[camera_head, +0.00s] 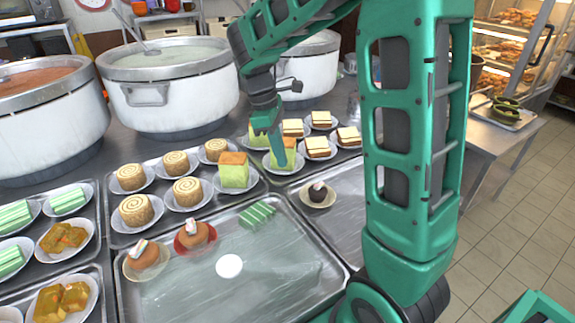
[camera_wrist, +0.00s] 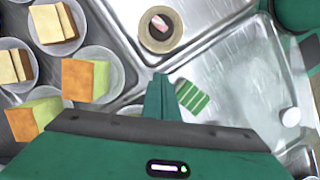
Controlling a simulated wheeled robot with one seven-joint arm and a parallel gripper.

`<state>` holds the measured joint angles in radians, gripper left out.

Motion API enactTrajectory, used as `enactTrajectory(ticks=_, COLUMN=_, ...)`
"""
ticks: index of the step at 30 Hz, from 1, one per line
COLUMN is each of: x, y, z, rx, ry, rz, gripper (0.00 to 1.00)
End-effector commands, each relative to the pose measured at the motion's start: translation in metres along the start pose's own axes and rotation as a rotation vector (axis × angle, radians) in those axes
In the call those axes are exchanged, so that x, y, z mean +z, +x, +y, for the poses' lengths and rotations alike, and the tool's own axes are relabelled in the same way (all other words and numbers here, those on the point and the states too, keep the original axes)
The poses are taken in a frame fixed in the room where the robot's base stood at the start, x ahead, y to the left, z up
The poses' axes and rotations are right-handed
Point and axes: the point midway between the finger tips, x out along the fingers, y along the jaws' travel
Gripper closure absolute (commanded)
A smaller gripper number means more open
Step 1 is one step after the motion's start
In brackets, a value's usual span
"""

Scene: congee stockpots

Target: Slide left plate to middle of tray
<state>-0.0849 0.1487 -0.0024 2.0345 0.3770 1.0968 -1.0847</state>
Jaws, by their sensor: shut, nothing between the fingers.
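The front tray (camera_head: 200,300) holds a tan plate (camera_head: 131,277) with a brown cake at its left. A red plate (camera_head: 181,249) with a similar cake is right of it. A green striped cake (camera_head: 257,214) lies near the tray's far edge; no plate shows under it. A white disc (camera_head: 229,266) lies mid-tray. In the wrist view the closed fingertips (camera_wrist: 161,78) appear between the green cake (camera_wrist: 193,98) and a tan plate with a dark cake (camera_wrist: 148,40).
The tan plate with the dark cake (camera_head: 318,204) stands on a right tray (camera_head: 347,205). Cake plates and several roll cakes (camera_head: 136,210) crowd the tray behind. Large stockpots (camera_head: 170,95) stand at the back. The front tray's right part is clear.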

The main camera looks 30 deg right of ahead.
Motion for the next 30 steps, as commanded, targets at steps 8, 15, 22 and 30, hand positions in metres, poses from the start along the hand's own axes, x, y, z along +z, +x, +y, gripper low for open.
enactTrajectory(ticks=8, x=0.001, y=0.05, z=-0.001, rx=-0.004, ry=0.003, rz=-0.003, gripper=1.0)
enactTrajectory(ticks=15, x=0.004, y=0.09, z=0.0, rx=-0.002, ry=0.005, rz=0.0, gripper=1.0)
enactTrajectory(ticks=22, x=0.032, y=0.095, z=0.0, rx=0.0, ry=0.005, rz=0.001, gripper=1.0)
enactTrajectory(ticks=30, x=0.04, y=0.097, z=0.0, rx=0.0, ry=0.003, rz=0.001, gripper=1.0)
